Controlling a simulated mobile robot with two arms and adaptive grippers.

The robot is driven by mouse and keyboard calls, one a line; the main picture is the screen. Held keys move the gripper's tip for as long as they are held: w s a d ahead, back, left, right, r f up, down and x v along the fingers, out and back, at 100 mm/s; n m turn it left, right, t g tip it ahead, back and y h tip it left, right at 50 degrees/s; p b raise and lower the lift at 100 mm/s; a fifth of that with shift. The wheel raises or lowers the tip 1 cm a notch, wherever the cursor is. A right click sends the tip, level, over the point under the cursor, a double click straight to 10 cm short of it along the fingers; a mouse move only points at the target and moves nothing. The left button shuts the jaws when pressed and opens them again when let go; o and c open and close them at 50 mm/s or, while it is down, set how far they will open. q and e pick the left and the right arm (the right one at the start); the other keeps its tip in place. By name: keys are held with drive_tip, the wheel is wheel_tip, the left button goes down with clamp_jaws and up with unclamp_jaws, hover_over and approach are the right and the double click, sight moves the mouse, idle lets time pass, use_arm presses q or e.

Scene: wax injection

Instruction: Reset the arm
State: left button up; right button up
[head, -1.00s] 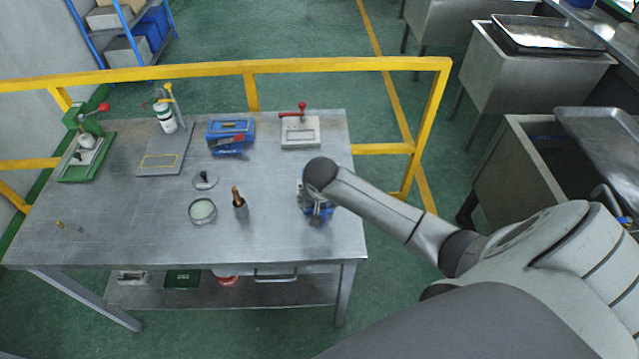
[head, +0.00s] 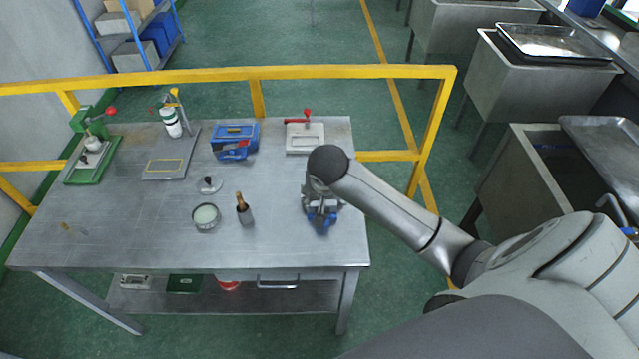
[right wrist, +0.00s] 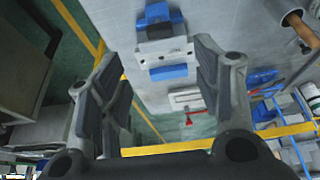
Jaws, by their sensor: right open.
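My right gripper (head: 318,212) is over the right end of the metal table (head: 130,235). Its arm reaches in from the right. In the right wrist view my right gripper (right wrist: 155,75) has its two fingers wide apart with nothing held between them. A blue and silver metal piece (right wrist: 163,45) sits on the table beyond the fingers. In the head view this blue piece (head: 322,224) is partly hidden by the gripper. My left gripper is not in view.
A white clamp with a red handle (head: 305,138), a blue box (head: 235,142), a grey stand (head: 163,165), a green press (head: 92,160), a round pot (head: 206,217) and a brown-tipped tool (head: 244,210) stand on the table. A yellow rail (head: 350,72) runs behind. Metal sinks (head: 520,185) stand at the right.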

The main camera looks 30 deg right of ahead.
drive_tip(key=s+a+f+n+y, duration=0.1)
drive_tip(key=s+a+n, duration=0.35)
drive_tip(key=s, duration=0.65)
drive_tip(key=s+a+f+n+y, duration=0.1)
drive_tip(key=s+a+n, duration=0.35)
drive_tip(key=s, duration=0.65)
wheel_tip(320, 180, down, 35)
drive_tip(key=s+g+b, duration=0.2)
drive_tip(key=b, duration=0.6)
drive_tip(key=s+d+f+b, duration=0.1)
drive_tip(key=s+f+b, duration=0.2)
drive_tip(key=s+f, duration=0.5)
drive_tip(key=s+d+f+b, duration=0.1)
drive_tip(key=s+f+b, duration=0.2)
drive_tip(key=s+f, duration=0.5)
wheel_tip(320, 180, down, 6)
drive_tip(key=shift+s+r+g, duration=0.1)
drive_tip(key=shift+s+g, duration=0.2)
drive_tip(key=shift+g, duration=0.1)
